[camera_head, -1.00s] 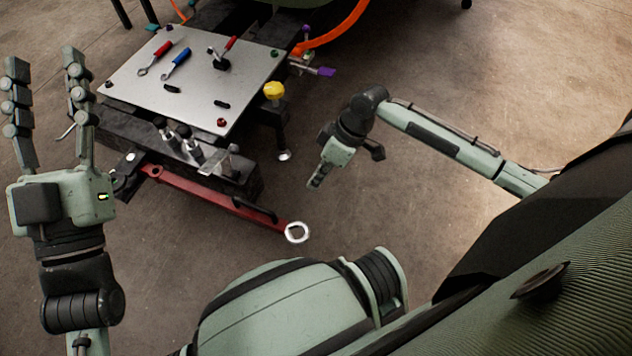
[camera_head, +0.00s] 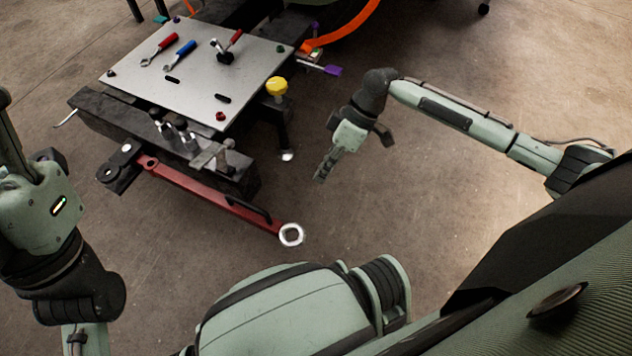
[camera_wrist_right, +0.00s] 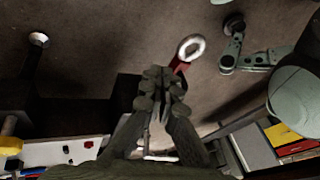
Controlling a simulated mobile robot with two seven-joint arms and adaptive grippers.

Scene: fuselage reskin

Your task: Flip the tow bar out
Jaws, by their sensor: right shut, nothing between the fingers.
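The tow bar (camera_head: 195,187) is a red bar with a pale metal ring (camera_head: 291,234) at its free end and a black handle on top. It runs along the near side of the cart, from a dark hinge block (camera_head: 122,166) at the left. The ring also shows in the right wrist view (camera_wrist_right: 190,47). My right gripper (camera_head: 321,178) is shut and empty, pointing down, above and right of the ring in the head view. In the right wrist view its fingertips (camera_wrist_right: 160,90) are together. My left gripper (camera_head: 22,150) is partly cut off at the left edge.
The dark cart has a grey top plate (camera_head: 196,70) with a red-handled tool (camera_head: 160,48), a blue-handled tool (camera_head: 179,55) and a lever. A yellow knob (camera_head: 277,86) stands at its right corner. An orange hose (camera_head: 345,28) runs behind. The floor right of the cart is clear.

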